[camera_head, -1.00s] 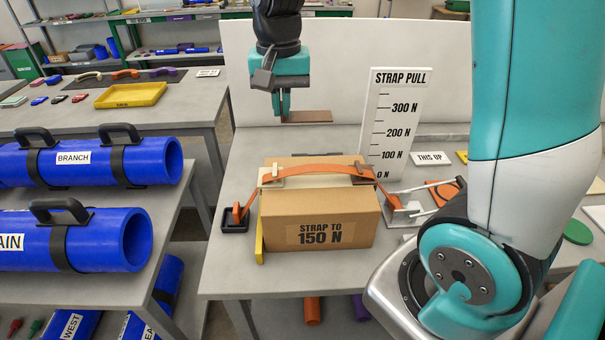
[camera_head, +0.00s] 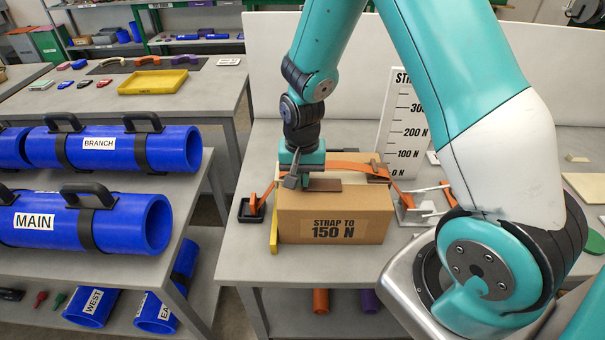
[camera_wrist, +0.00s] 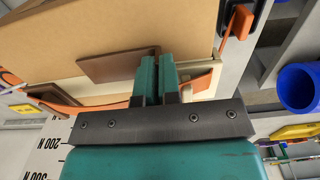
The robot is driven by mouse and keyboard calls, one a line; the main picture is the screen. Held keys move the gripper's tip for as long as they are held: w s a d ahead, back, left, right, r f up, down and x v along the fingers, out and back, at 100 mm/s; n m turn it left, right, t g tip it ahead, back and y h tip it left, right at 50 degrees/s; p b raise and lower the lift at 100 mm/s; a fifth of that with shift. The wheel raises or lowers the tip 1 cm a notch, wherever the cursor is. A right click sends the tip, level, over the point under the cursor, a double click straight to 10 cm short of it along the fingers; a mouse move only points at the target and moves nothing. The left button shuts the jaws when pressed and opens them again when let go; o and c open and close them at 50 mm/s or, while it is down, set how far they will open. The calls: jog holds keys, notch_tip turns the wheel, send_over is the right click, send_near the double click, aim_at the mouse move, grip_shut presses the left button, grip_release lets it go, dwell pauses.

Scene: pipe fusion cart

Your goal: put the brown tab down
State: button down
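My gripper (camera_head: 290,181) is low over the left part of the cardboard box (camera_head: 335,202). The brown tab (camera_head: 324,185) is a flat strip reaching right from the fingertips, over the front edge of the box top. In the wrist view the fingers (camera_wrist: 158,76) are close together, with the tab (camera_wrist: 115,65) at their tips, so they look shut on its end. I cannot tell whether the tab touches the box. The orange strap (camera_head: 350,167) runs across the box behind the tab.
Another brown piece (camera_head: 378,171) sits by the strap at the box's right. A cream strip (camera_wrist: 90,90) lies under the strap. The strap pull scale board (camera_head: 398,120) stands behind right. A black strap anchor (camera_head: 251,211) is left of the box. Blue pipes (camera_head: 110,222) lie on the left rack.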

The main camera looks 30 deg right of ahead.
jog(key=shift+f, duration=0.2)
jog(key=c, duration=1.3)
grip_release()
jog(key=shift+c, duration=0.2)
jog(key=shift+r, duration=0.15)
notch_tip(320, 180, up, 13)
jog(key=b, duration=0.3)
jog(key=s+a+r+n+y, duration=0.2)
jog(key=s+a+r+n, duration=0.1)
jog(key=s+a+n, duration=0.4)
jog(key=s+a+r+n+y, duration=0.2)
jog(key=s+a+r+n, duration=0.2)
jog(key=s+a+n, duration=0.3)
jog(key=s, duration=0.5)
jog(key=shift+s, duration=0.35)
